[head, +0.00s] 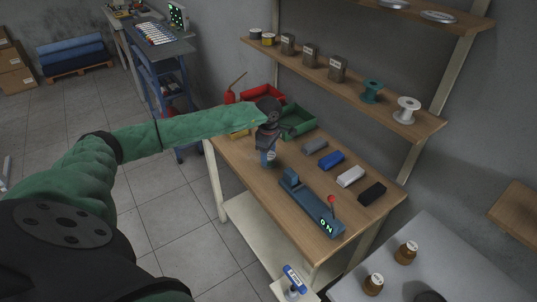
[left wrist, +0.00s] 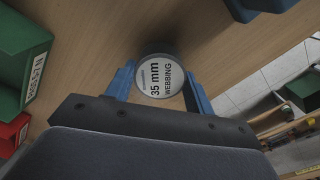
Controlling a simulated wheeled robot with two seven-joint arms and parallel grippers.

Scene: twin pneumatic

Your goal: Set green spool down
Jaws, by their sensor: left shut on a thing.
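The green spool (head: 372,92) stands upright on the wooden wall shelf (head: 425,122), beside a white spool (head: 408,109). My left gripper (head: 268,160) is above the left part of the wooden workbench, well to the left of and below that shelf. My right gripper is not in view.
The workbench (head: 250,178) carries a blue device (head: 310,207) with a red-knobbed lever, and grey, blue, white and black blocks (head: 350,177). Red (head: 262,95) and green (head: 297,121) bins stand behind my left gripper. Several labelled canisters (head: 310,55) share the shelf.

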